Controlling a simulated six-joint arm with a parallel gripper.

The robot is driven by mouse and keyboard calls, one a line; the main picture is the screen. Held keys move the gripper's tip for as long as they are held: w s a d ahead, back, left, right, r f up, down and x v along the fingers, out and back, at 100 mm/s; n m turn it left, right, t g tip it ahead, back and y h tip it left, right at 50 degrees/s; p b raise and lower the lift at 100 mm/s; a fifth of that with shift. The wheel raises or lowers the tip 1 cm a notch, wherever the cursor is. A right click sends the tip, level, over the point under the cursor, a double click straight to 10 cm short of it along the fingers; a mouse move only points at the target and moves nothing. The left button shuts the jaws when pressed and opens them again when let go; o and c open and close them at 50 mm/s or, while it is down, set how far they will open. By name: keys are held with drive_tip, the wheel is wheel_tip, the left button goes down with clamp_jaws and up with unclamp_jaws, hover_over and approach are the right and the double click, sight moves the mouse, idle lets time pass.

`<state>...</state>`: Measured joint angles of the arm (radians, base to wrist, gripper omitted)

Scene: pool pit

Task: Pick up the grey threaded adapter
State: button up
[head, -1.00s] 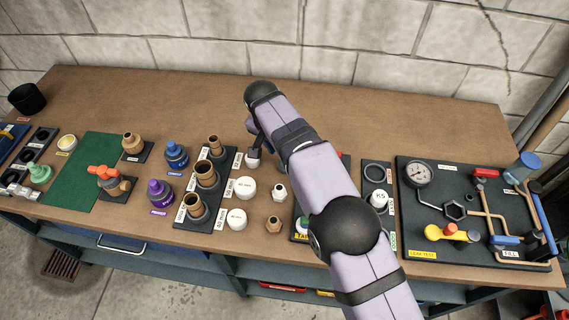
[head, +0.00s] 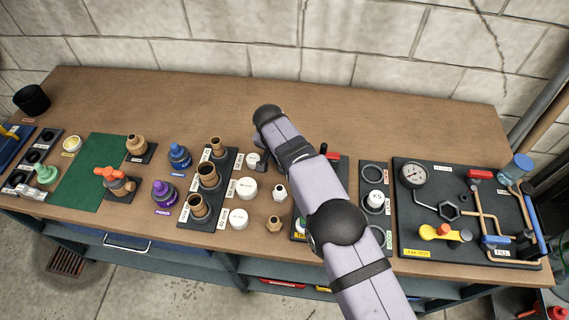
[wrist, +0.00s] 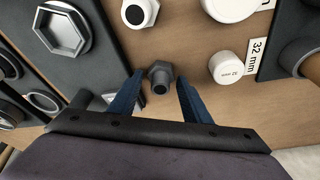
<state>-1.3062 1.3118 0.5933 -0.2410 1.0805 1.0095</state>
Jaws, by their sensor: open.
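The grey threaded adapter (wrist: 161,78) stands on the brown bench in the wrist view, its dark bore facing the camera. My gripper (wrist: 159,80) is open, with one blue finger to the left of the adapter and one to the right. There are gaps at both sides, and nothing is held. I cannot tell how far the fingertips are above the bench. In the head view my arm hides the adapter and most of the gripper.
A white hex fitting (wrist: 139,12) stands just beyond the adapter. A white 32 mm cap (wrist: 226,68) is at its right, with a larger white cap (wrist: 229,7) behind. A dark panel with a hex recess (wrist: 62,32) is at left. The bench's back (head: 390,120) is clear.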

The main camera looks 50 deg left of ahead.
drive_tip(key=c, duration=0.8)
drive_tip(key=shift+r, duration=0.1)
drive_tip(key=shift+r+b, duration=0.3)
drive_tip(key=shift+r, duration=0.3)
wheel_tip(320, 180, up, 8)
drive_tip(key=shift+a+r+b, duration=0.1)
drive_tip(key=shift+b, duration=0.7)
drive_tip(key=shift+r+p, duration=3.5)
drive_tip(key=shift+r, duration=0.75)
drive_tip(key=shift+w+f, duration=0.1)
drive_tip(key=shift+f, duration=0.05)
